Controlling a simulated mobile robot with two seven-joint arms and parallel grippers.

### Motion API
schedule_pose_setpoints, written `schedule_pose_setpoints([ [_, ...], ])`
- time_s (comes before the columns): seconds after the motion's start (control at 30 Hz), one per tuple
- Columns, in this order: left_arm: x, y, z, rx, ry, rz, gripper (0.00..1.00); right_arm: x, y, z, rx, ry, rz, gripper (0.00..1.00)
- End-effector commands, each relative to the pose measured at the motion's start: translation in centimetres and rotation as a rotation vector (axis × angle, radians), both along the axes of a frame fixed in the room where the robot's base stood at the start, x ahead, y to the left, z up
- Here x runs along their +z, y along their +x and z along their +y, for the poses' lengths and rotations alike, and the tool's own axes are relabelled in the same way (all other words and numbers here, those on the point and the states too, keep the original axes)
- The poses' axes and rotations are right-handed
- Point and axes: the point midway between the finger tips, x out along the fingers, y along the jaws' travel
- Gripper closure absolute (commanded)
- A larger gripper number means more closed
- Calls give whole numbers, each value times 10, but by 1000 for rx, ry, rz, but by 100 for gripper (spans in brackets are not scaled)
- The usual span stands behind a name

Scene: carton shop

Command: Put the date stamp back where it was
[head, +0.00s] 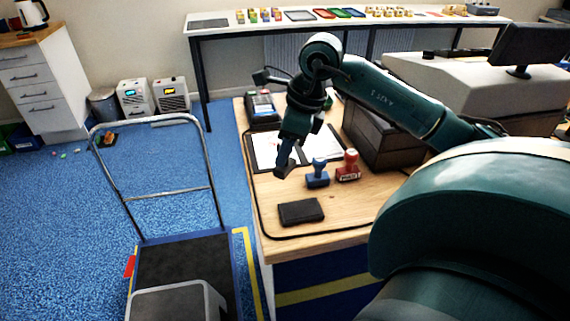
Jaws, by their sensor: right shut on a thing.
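My right gripper (286,152) reaches down over the wooden counter, at the front edge of a clipboard with white paper (264,145). It is shut on a small dark thing, which I take for the date stamp (284,171); the fingers hide much of it, and I cannot tell whether it touches the surface. A blue stamp (318,175) stands upright just right of the gripper. A red stamp (348,168) with a white label stands beside the blue one. A black stamp pad (300,211) lies in front of them. My left gripper is not in view.
A card terminal (262,110) stands at the counter's back left, and a dark box-like machine (384,138) behind the stamps. The wooden counter (350,217) is bare right of the pad. A platform trolley (185,262) stands left of the counter.

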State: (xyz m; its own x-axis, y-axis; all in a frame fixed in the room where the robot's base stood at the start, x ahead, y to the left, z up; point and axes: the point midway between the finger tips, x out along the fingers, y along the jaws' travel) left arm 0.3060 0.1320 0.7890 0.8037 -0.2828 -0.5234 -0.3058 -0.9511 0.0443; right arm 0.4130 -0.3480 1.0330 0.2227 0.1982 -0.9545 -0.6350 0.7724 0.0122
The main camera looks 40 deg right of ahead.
Motion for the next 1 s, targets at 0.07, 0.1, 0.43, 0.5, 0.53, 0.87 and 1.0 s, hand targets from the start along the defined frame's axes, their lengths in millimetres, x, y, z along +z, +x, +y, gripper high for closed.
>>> schedule_pose_setpoints([
  [0.07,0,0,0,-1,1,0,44,-7,0,0,0,0,1,86],
  [0.1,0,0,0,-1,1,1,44,-11,0,0,0,1,2,86],
  [0.43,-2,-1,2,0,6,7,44,-46,0,0,-1,1,-2,86],
  [0.5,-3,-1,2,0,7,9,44,-46,1,0,-2,0,-3,86],
  [0.53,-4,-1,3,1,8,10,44,-46,1,0,-2,0,-3,86],
  [0.87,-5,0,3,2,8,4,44,-49,0,0,-1,0,-1,64],
  [1.0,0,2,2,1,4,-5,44,-49,0,0,-1,0,-1,53],
])
